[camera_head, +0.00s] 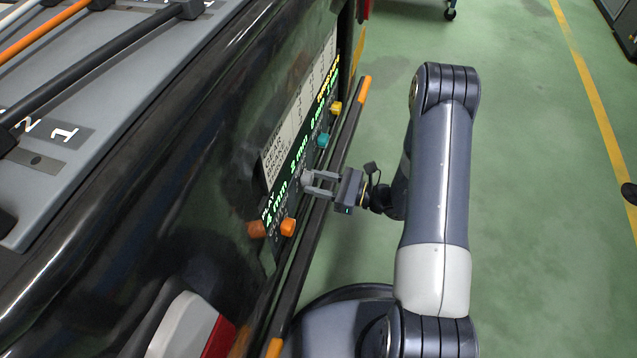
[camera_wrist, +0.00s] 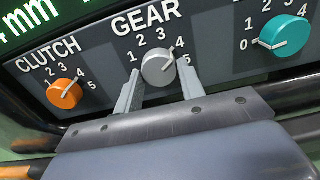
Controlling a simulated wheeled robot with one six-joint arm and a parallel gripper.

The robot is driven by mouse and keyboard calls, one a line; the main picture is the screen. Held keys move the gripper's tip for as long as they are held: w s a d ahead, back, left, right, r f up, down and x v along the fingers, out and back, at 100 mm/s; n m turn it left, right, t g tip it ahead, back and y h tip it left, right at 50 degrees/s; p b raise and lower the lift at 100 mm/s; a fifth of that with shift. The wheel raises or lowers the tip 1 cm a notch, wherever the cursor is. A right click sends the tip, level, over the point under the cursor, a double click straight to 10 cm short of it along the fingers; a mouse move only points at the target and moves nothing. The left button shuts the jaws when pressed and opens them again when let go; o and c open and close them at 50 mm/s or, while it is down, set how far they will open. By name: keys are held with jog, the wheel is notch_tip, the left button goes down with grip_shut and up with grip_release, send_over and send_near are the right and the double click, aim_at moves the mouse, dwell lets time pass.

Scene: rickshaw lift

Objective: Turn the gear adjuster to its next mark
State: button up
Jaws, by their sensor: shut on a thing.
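The gear adjuster is a round grey knob (camera_wrist: 158,69) under the word GEAR, with numbers 1 to 5 arced around it. Its pale pointer line slants up and right, towards the 4. My gripper (camera_wrist: 159,76) is shut on the knob, one finger at its left and one at its right. In the head view my gripper (camera_head: 318,183) reaches in from the right with both fingers at the panel (camera_head: 300,140). There the grey knob is mostly hidden between the fingertips.
An orange clutch knob (camera_wrist: 65,93) is left of the gear knob and a teal knob (camera_wrist: 283,36) is right of it. A yellow knob (camera_head: 336,108) is farther along the panel. A dark rail with orange ends (camera_head: 364,89) runs along the panel front. Green floor is open at right.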

jog(key=n+b, duration=0.3)
jog(key=n, duration=0.1)
jog(key=shift+f, duration=0.2)
jog(key=n+b, duration=0.4)
jog(key=b, duration=0.1)
jog(key=shift+w+n, duration=0.1)
jog(key=shift+n, duration=0.2)
jog(key=n+b, duration=0.3)
jog(key=shift+r+n+b, duration=0.25)
jog(key=shift+n+b, duration=0.7)
jog(key=shift+n, duration=0.75)
jog(key=o, duration=1)
jog(key=shift+d, duration=0.1)
jog(key=p+v, duration=0.3)
jog(key=v, duration=0.7)
jog(key=shift+d+r, duration=0.1)
jog(key=shift+d, duration=0.25)
